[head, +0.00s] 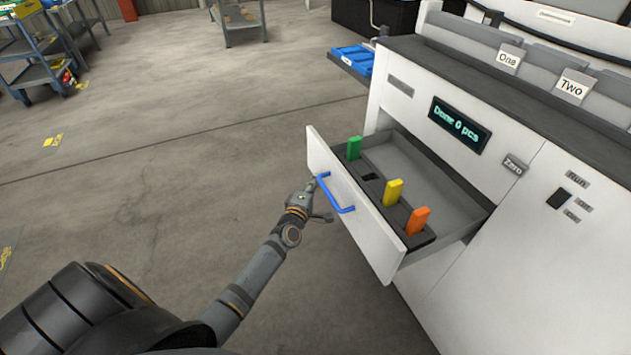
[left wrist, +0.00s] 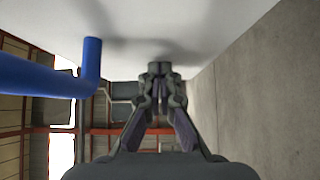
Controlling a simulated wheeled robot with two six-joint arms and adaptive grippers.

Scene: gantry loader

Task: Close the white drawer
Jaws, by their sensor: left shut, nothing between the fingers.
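The white drawer (head: 350,205) is pulled out from the white machine, with its front facing left. A blue handle (head: 336,194) is fixed on that front; it also shows in the left wrist view (left wrist: 45,78). My left gripper (head: 312,187) is at the drawer front, beside the handle's far end and not around it. In the left wrist view its fingertips (left wrist: 160,70) are together, with nothing between them, at or very close to the white front panel (left wrist: 190,30). Whether they touch cannot be told. My right gripper is in neither view.
Inside the drawer stand a green block (head: 353,148), a yellow block (head: 393,192) and an orange block (head: 417,221). The machine (head: 500,190) has a display reading "Done 0 pcs". A blue tray (head: 353,59) juts out behind.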

